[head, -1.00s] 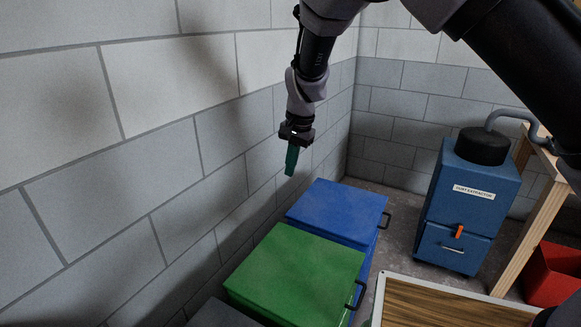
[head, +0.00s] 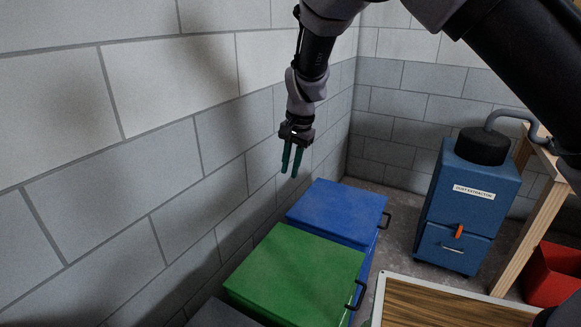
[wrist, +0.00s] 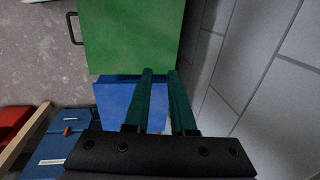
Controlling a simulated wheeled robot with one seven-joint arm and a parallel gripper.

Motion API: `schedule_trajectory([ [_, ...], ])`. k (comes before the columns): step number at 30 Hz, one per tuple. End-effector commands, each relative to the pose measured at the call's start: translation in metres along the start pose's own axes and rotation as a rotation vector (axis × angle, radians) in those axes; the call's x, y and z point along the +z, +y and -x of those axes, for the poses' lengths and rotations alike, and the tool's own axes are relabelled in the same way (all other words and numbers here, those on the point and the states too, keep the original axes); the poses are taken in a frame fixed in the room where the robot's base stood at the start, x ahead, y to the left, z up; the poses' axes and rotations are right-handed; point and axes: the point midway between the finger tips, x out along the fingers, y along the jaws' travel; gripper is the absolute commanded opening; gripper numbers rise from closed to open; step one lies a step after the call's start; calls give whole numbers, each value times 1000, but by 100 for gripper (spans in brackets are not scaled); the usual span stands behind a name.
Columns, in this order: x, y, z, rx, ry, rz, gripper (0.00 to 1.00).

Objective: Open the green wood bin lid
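The green bin lid (head: 298,277) is shut and flat, in front of the blue bin in the head view. Its black handle (head: 358,295) is on the right side. The green lid also shows at the top of the wrist view (wrist: 132,35), with the handle (wrist: 73,28) at its left edge. My gripper (head: 290,172) hangs above and behind the green lid, near the wall, pointing down. In the wrist view its two teal fingers (wrist: 161,72) are a little apart with nothing between them. It touches neither lid.
A blue-lidded bin (head: 338,211) adjoins the green one, and a dark lid (head: 222,315) lies in front. The block wall (head: 150,130) runs close along the left. A blue dust extractor (head: 470,205), a wooden-topped surface (head: 440,305) and a red bin (head: 553,275) stand right.

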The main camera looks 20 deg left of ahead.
Motion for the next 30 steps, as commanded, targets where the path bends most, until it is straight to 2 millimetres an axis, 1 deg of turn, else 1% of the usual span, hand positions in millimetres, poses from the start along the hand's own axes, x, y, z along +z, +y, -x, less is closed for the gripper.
schedule_trajectory([
  [10,0,0,1,0,0,0,45],
  [13,0,0,7,-1,0,1,45],
  [17,0,-1,27,-4,0,0,45],
  [24,0,-1,76,-4,0,0,45],
  [27,0,-1,91,-3,-1,1,45],
  [30,0,0,102,-2,0,0,45],
])
